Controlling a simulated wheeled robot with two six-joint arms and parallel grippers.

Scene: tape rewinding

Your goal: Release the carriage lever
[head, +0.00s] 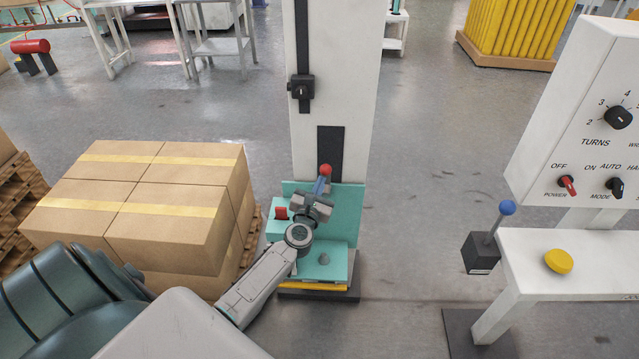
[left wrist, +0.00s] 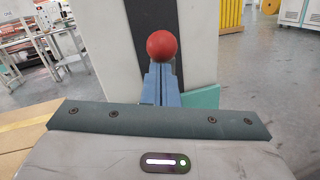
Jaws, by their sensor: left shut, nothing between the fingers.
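The carriage is a teal block (head: 340,215) low on the front of a tall white mast (head: 355,90). A lever with a red ball knob (head: 325,170) shows at the carriage's top; the knob also shows in the left wrist view (left wrist: 162,46). My left gripper (head: 321,186) is shut and empty, its blue fingers (left wrist: 160,80) closed together just below the knob in the picture. I cannot tell whether the fingertips touch the lever. The lever's shaft is hidden behind the fingers. My right gripper is not in view.
Cartons (head: 170,235) are stacked on a pallet to the left. On the right stand a white control panel (head: 590,110), a blue-knobbed lever (head: 507,208) and a yellow button (head: 559,261) on a white stand. Open floor lies between mast and stand.

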